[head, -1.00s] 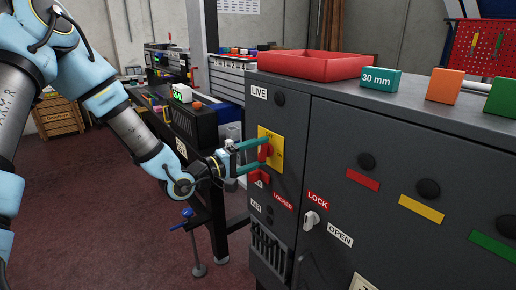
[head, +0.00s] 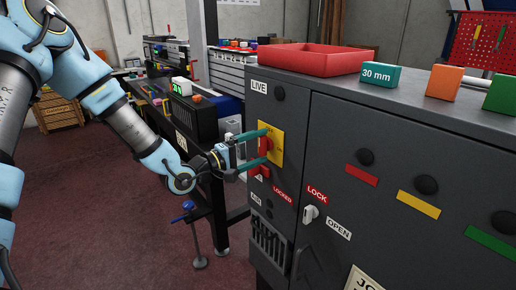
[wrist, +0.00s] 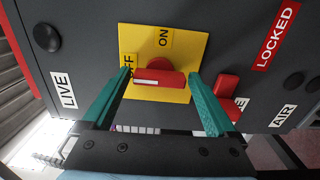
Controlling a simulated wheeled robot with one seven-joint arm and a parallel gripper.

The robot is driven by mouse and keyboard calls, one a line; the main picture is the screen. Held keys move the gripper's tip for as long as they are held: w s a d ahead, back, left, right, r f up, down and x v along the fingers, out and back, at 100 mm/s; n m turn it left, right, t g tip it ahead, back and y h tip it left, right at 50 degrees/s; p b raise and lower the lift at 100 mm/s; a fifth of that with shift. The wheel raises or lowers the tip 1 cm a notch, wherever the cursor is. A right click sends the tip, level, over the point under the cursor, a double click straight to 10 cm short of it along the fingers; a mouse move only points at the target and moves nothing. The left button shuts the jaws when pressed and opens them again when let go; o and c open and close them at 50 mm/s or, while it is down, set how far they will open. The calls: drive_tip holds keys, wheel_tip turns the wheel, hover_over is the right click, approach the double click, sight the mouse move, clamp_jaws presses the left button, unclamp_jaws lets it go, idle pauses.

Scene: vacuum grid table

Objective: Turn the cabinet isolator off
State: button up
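The cabinet isolator is a yellow plate (head: 276,140) with a red rotary handle (head: 265,146) on the dark grey cabinet's front. In the wrist view the red handle (wrist: 160,78) lies crosswise on the yellow plate (wrist: 190,50), its white mark towards the left. An ON label (wrist: 163,37) is above it; the OFF label (wrist: 128,62) is partly hidden by the left finger. My gripper (head: 262,148) has its teal fingers spread. In the wrist view my gripper (wrist: 160,76) straddles the handle, one fingertip near each end. I cannot tell whether they touch it.
A red block (wrist: 228,84) sits beside the right finger, near the LOCKED label (wrist: 276,36). A silver key-like latch (head: 310,213) is lower on the cabinet. A red tray (head: 312,60) and blocks, including a teal one (head: 381,75), stand on top.

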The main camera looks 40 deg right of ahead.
drive_tip(key=shift+o, duration=0.3)
drive_tip(key=shift+w+a+f+b, duration=0.1)
drive_tip(key=shift+a+b, duration=0.2)
drive_tip(key=shift+a, duration=0.2)
drive_tip(key=a+b, duration=0.2)
drive_tip(key=a, duration=0.7)
drive_tip(key=shift+w+a+b, duration=0.2)
drive_tip(key=shift+a+b, duration=0.15)
drive_tip(key=shift+a, duration=0.05)
